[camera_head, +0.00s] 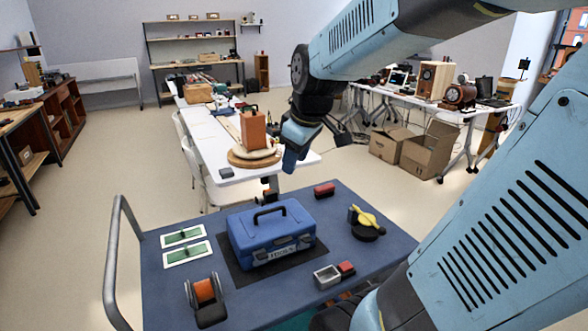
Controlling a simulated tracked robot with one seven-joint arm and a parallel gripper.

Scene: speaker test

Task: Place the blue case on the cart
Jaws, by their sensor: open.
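The blue case (271,236) stands upright on a dark mat (230,270) on the blue-grey cart top (160,290). Its lid is shut, and its dark handle is raised on top. My gripper (319,148) is open and empty. It hangs above and behind the case, near the end of the white table, clear of the case. Its fingertips are small and hard to make out.
The cart also carries green cards (186,253), an orange spool (204,291), a small grey tray (327,277), a red block (324,190) and a yellow-and-black tool (367,223). A white table (225,195) and cardboard boxes (429,152) stand behind.

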